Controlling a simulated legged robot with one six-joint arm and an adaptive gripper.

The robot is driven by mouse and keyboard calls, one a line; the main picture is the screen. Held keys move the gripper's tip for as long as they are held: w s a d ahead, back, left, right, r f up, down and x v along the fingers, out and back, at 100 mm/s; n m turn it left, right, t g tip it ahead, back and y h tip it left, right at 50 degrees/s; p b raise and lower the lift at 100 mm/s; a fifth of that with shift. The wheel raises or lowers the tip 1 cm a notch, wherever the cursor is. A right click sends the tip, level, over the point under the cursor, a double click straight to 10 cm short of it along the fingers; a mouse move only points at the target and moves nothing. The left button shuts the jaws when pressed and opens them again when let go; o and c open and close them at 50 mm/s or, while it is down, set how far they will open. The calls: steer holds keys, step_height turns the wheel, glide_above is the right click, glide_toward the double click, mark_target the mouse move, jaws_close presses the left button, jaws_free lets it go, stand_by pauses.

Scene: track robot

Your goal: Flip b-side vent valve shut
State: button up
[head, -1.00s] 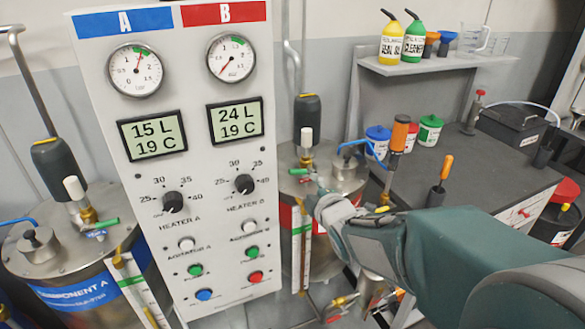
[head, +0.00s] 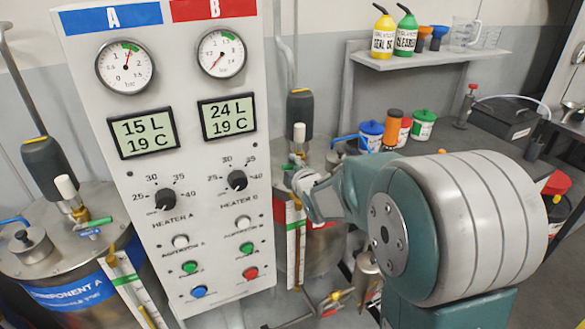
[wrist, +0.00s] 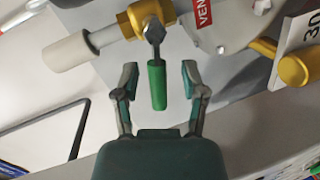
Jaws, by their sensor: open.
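The b-side vent valve shows in the wrist view as a brass body (wrist: 150,14) with a green lever handle (wrist: 157,85). A red label reading "VEN" (wrist: 203,12) lies beside it. The handle points toward my gripper, roughly crosswise to the pipe with the white cylinder (wrist: 68,52). My gripper (wrist: 160,72) is open, one finger on each side of the handle, with gaps on both sides. In the head view my gripper (head: 290,180) is at the B tank (head: 318,152), right of the panel; the valve there is small and partly hidden.
The control panel (head: 185,225) stands close left of my gripper. The Component A tank (head: 65,240) has a similar green-handled valve (head: 93,224). A bench with cups (head: 371,132) and a shelf (head: 430,58) with bottles are at the right.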

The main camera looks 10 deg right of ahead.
jaws_close()
steer(key=shift+f, duration=0.1)
steer(key=shift+s+f+n+h, duration=0.1)
steer(key=shift+f+n+h, duration=0.4)
steer(key=shift+n, duration=0.7)
steer(key=shift+f, duration=0.1)
jaws_free()
